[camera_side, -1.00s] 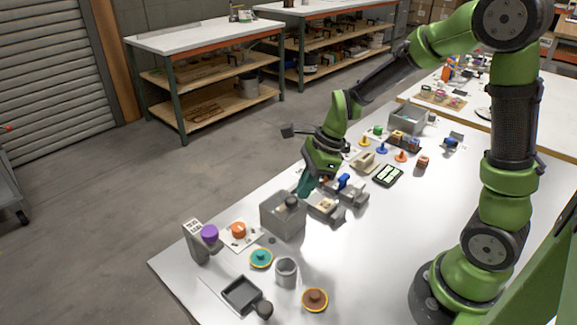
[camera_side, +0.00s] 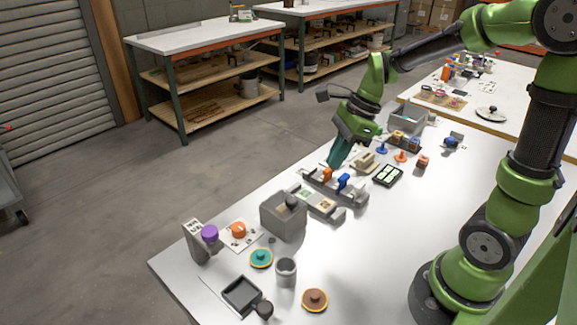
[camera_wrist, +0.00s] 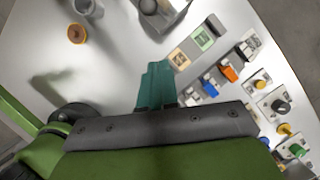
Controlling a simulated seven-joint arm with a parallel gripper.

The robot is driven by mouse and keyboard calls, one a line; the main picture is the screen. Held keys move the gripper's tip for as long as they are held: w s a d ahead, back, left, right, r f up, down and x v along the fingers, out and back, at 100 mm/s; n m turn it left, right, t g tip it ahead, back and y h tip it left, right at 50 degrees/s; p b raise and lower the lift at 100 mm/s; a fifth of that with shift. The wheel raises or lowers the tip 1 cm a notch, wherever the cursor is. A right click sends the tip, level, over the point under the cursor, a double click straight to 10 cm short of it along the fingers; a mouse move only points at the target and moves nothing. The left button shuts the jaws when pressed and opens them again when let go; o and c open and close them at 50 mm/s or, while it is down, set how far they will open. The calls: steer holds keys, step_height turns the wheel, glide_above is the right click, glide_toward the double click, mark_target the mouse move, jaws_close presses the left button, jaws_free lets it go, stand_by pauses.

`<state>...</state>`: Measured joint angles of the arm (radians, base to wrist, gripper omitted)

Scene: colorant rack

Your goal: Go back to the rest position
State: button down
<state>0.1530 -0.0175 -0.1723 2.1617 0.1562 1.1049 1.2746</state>
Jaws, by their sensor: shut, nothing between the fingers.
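My gripper (camera_side: 337,155) is in the air above the far middle part of the white table, past the grey rack. Its teal fingers point down and are shut with nothing between them. The fingers also show in the wrist view (camera_wrist: 157,84). The grey rack (camera_side: 346,203) holds an orange piece (camera_side: 326,174) and a blue piece (camera_side: 343,182). In the wrist view, the orange piece (camera_wrist: 229,73) and the blue piece (camera_wrist: 210,89) sit to the right of the fingers. I cannot tell the exact height of the fingertips above the table.
A grey box (camera_side: 283,222), a purple knob (camera_side: 209,233), a teal disc (camera_side: 261,258), a grey cup (camera_side: 286,272) and a brown disc (camera_side: 315,299) stand at the near left. A black tray (camera_side: 388,175) and several small pieces lie right of my gripper. The table's right middle is bare.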

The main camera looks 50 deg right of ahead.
steer(key=s+a+r+n+t+h, duration=0.1)
steer(key=s+a+r+n+t, duration=0.3)
steer(key=n, duration=1.6)
steer(key=s+a+r, duration=0.2)
steer(key=s+r, duration=0.2)
steer(key=s, duration=0.1)
steer(key=shift+a+n+t+h, duration=0.3)
steer(key=shift+a+n+t, duration=0.05)
steer(key=shift+n+t, duration=0.05)
